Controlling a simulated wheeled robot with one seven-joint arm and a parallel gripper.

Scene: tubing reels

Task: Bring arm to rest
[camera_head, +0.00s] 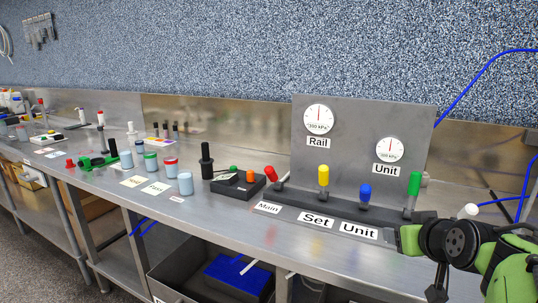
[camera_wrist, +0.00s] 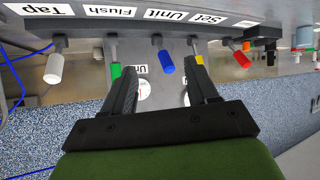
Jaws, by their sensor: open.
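My gripper (camera_wrist: 160,75) is open, with two black fingers apart and nothing held between them. In the wrist view, which is upside down, the blue handle (camera_wrist: 166,62) shows beyond the gap between the fingers. In the head view my arm comes in at the lower right, in front of the panel's right end; the fingers cannot be made out there. The valve panel (camera_head: 380,115) carries red (camera_head: 271,174), yellow (camera_head: 323,176), blue (camera_head: 365,192) and green (camera_head: 414,183) handles. A white handle (camera_head: 468,211) is behind my arm. The red handle leans; yellow, blue and green look upright.
Two gauges, Rail (camera_head: 319,119) and Unit (camera_head: 390,149), are on the panel. A dark tray (camera_head: 238,189) stands left of it, beside a black-handled post (camera_head: 206,160). Jars (camera_head: 186,183) and cards line the steel bench (camera_head: 230,225). A blue tube (camera_head: 470,85) rises at right.

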